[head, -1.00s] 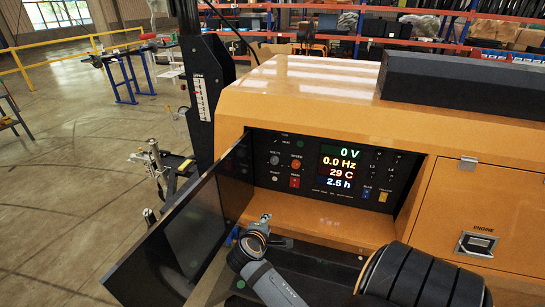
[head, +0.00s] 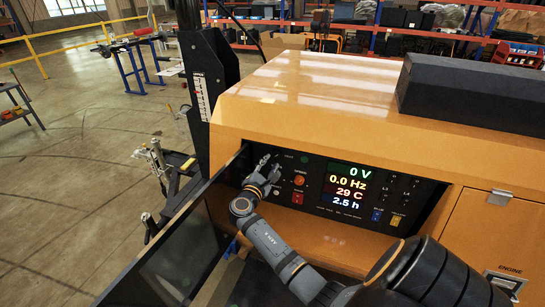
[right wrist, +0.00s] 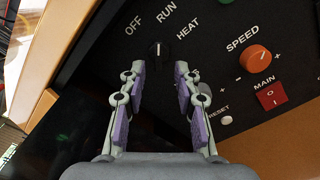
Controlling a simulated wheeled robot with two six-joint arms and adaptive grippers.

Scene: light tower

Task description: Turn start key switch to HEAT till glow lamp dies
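The start key switch (right wrist: 158,52) is a small dark knob with a pale mark pointing roughly upward in the right wrist view. The labels OFF, RUN and HEAT (right wrist: 188,28) arc above it. My right gripper (right wrist: 160,72) is open, its two fingers apart with the switch between and just beyond the tips; contact is not visible. In the head view the right gripper (head: 266,165) is at the left end of the control panel (head: 318,213) and covers the switch. I cannot make out a glow lamp for certain. My left gripper is not in view.
An orange SPEED knob (right wrist: 258,55), a red MAIN switch (right wrist: 273,94) and a white RESET button (right wrist: 227,120) are right of the fingers. The open dark panel door (head: 185,265) stands close left of my right arm. A ledge (head: 340,235) runs below the panel.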

